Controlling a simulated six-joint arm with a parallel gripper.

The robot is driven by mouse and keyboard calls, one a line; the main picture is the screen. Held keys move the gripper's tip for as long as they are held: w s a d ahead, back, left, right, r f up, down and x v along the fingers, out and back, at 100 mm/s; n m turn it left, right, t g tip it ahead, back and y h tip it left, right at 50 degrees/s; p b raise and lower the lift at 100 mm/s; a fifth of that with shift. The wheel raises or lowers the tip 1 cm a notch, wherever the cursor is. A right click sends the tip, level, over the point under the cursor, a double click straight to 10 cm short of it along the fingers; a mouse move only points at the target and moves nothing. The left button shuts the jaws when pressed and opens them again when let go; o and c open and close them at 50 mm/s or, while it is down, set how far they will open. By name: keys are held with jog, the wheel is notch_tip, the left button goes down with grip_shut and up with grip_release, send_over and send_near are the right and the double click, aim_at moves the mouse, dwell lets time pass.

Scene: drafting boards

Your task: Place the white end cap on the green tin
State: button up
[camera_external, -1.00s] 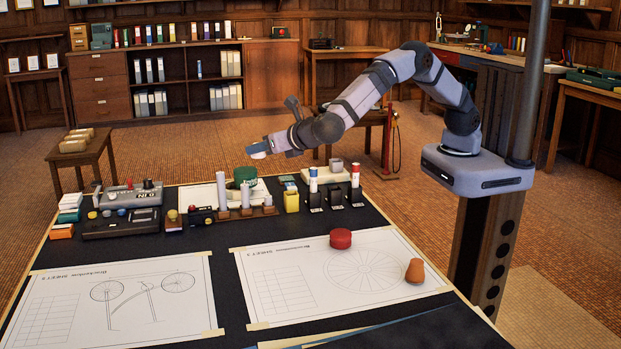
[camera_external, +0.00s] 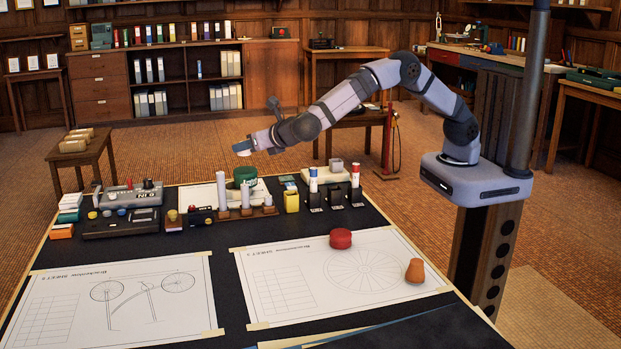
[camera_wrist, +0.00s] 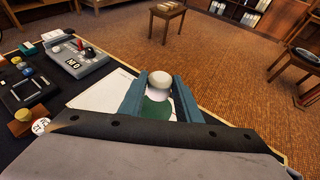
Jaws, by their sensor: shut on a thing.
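The white end cap (camera_external: 242,152) is held in my gripper (camera_external: 245,147) above the table's far side. In the wrist view the white cap (camera_wrist: 160,78) sits at the tips of the two blue-grey fingers of my gripper (camera_wrist: 161,90). The green tin (camera_external: 244,175) stands upright on a white sheet at the back of the table, below the cap and apart from it. In the wrist view part of the green tin (camera_wrist: 154,111) shows between the fingers, the rest hidden by the gripper.
White cylinders on a brown rack (camera_external: 246,211) stand in front of the tin. Capped markers in black holders (camera_external: 314,200) and a yellow cup (camera_external: 291,201) are to the right. A grey control box (camera_external: 130,196) is at left. A red round object (camera_external: 340,238) lies on a drawing.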

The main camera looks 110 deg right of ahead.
aim_at(249, 172)
jog(key=shift+f, duration=2.3)
jog(key=shift+f, duration=0.1)
jog(key=o, duration=1.1)
jog(key=shift+c, duration=0.2)
jog(key=shift+a+r, duration=0.15)
jog(key=shift+r, duration=0.05)
jog(key=v, duration=1.1)
jog(key=shift+s+a+b, duration=0.25)
jog(key=shift+a+b, duration=0.05)
jog(key=shift+d+r, duration=0.1)
jog(key=shift+r, duration=0.1)
